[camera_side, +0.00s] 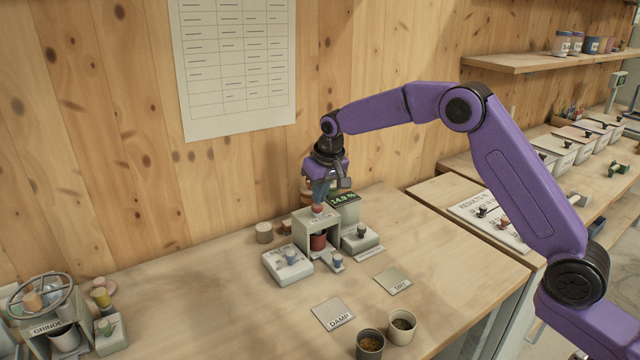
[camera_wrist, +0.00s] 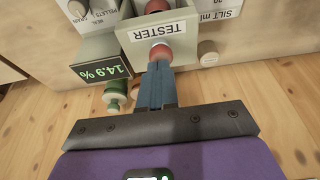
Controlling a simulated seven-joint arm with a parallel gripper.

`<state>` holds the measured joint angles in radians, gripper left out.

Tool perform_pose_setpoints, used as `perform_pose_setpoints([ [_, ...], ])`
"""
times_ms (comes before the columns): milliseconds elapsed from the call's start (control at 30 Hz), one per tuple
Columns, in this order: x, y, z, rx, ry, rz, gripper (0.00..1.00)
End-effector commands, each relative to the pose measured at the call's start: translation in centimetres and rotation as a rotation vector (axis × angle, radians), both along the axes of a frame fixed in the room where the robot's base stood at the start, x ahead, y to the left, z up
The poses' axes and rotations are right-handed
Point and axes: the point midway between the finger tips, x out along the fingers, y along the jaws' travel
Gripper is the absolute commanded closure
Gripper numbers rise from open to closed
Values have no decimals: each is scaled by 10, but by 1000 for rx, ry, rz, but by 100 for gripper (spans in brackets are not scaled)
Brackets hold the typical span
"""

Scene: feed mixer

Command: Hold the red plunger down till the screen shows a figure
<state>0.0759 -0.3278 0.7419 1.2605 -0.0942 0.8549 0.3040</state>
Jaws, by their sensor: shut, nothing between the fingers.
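The tester (camera_side: 301,225) is a pale box on the bench, labelled TESTER on its front; the label also shows in the wrist view (camera_wrist: 178,32). Its red plunger (camera_side: 317,208) stands on top and shows at the fingertips in the wrist view (camera_wrist: 160,50). My gripper (camera_side: 319,199) is shut and empty, pointing down right over the plunger. The fingertips (camera_wrist: 158,66) appear to touch its top; how far it is pressed I cannot tell. The screen (camera_side: 344,198) beside it is lit green and reads 14.9 %, upside down in the wrist view (camera_wrist: 102,70).
A red pot (camera_side: 318,242) stands inside the tester. Pale units flank it, left (camera_side: 287,266) and right (camera_side: 361,240). Plates marked DAMP (camera_side: 334,314) and DRY (camera_side: 393,281) lie in front, with two filled cups (camera_side: 370,344) (camera_side: 403,325) nearby. A grinder (camera_side: 55,325) stands far left.

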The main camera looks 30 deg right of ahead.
Motion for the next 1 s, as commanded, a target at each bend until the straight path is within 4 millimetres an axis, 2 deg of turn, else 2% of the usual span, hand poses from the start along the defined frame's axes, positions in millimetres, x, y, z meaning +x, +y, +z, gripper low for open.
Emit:
perform_pose_setpoints([
  [33,-3,0,-8,-3,18,0,100],
  [67,-3,0,-7,-3,18,0,100],
  [233,-2,0,7,-2,13,-1,100],
  [400,-1,1,41,1,1,-1,100],
  [700,-18,1,102,1,-3,0,100],
  [900,-26,0,127,1,-2,-1,100],
  [1000,-28,0,133,0,0,0,100],
])
